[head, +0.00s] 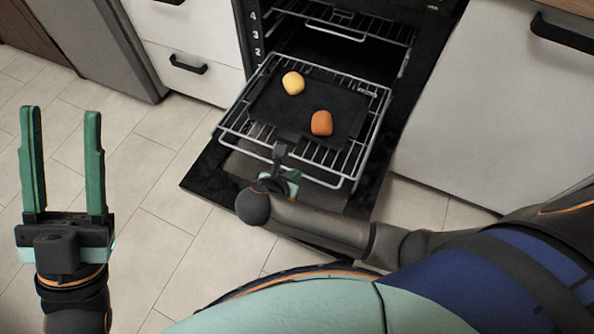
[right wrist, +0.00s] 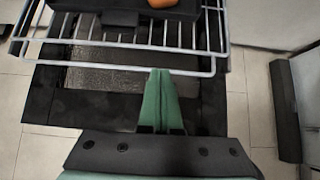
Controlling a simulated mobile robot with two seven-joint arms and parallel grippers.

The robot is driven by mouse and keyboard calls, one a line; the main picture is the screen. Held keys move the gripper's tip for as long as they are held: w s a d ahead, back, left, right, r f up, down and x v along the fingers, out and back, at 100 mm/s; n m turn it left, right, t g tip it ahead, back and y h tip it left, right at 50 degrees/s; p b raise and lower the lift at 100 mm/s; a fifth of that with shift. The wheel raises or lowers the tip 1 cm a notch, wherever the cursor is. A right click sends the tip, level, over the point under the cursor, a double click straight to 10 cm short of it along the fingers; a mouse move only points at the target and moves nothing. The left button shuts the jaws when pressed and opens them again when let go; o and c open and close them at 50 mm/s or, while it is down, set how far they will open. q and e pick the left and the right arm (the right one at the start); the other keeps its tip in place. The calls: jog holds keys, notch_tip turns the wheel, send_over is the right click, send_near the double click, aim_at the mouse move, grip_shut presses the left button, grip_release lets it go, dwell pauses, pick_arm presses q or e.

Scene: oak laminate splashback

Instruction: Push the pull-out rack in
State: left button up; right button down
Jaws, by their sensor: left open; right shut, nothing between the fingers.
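The pull-out rack (head: 352,181) is a silver wire rack, drawn out of the oven over its lowered door (head: 204,176). A dark tray (head: 262,105) lies on the rack with a yellow item (head: 293,83) and an orange item (head: 321,123) on it. My right gripper (head: 280,158) is at the rack's front edge, partly hidden by its own wrist in the head view. In the right wrist view its green fingers (right wrist: 160,74) are together and empty, by the rack's front wire (right wrist: 112,68); contact is unclear. My left gripper (head: 64,115) is open and empty, away from the rack at left.
A second wire rack (head: 345,33) sits higher inside the oven. White drawers (head: 190,45) stand left of the oven and a white cabinet (head: 495,110) stands right. The tiled floor (head: 165,215) at left is clear.

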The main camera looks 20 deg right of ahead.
jog(key=b+x, duration=0.3)
jog(key=x, duration=0.4)
jog(key=shift+f, duration=0.25)
pick_arm(q)
jog(key=f, duration=0.3)
jog(key=shift+s+d+f+b, duration=0.15)
jog(key=shift+d+f+b, duration=0.15)
jog(key=shift+f, duration=0.05)
pick_arm(e)
jog(key=shift+w+d+f, duration=0.2)
jog(key=shift+d, duration=0.1)
jog(key=shift+w, duration=0.1)
